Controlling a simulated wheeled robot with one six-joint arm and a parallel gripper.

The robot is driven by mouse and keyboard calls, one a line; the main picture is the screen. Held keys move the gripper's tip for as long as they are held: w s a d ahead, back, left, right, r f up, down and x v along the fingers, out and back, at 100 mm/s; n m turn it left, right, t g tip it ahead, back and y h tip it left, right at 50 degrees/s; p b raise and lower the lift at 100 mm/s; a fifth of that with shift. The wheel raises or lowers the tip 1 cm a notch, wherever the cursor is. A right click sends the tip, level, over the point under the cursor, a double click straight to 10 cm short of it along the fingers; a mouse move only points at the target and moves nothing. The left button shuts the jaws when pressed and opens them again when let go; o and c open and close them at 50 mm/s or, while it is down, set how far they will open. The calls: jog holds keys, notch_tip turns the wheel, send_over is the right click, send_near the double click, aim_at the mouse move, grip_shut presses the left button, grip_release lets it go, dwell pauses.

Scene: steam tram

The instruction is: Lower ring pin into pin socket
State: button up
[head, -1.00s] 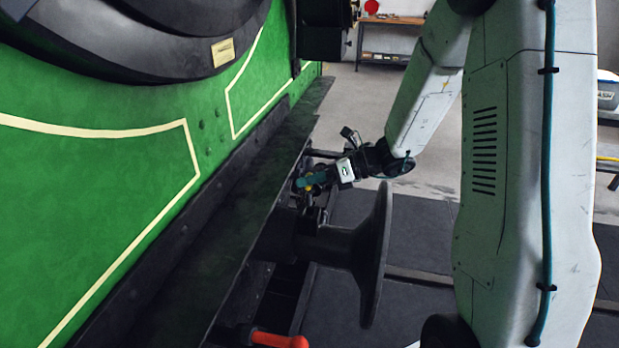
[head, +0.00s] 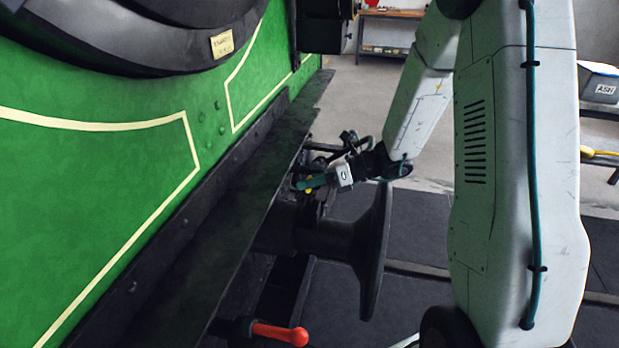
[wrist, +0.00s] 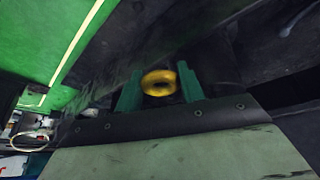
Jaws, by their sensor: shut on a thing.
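The ring pin shows as a yellow ring (wrist: 159,82) between the two teal fingers of my gripper (wrist: 158,90) in the wrist view. The fingers are shut on it, one on each side. In the head view my gripper (head: 308,182) is beside the dark running-board edge, just above and behind the buffer. Only a small yellow bit of the ring pin (head: 310,191) shows there. Its shank is hidden in both views. I cannot make out the pin socket; the area below my gripper is dark and partly covered by the gripper and the buffer.
A large dark buffer (head: 375,250) stands close in front of my gripper. The green tram side (head: 90,200) and the dark running board (head: 215,215) close off the left. A red-handled lever (head: 280,333) is at the bottom.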

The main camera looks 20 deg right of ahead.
jog(key=shift+f, duration=0.65)
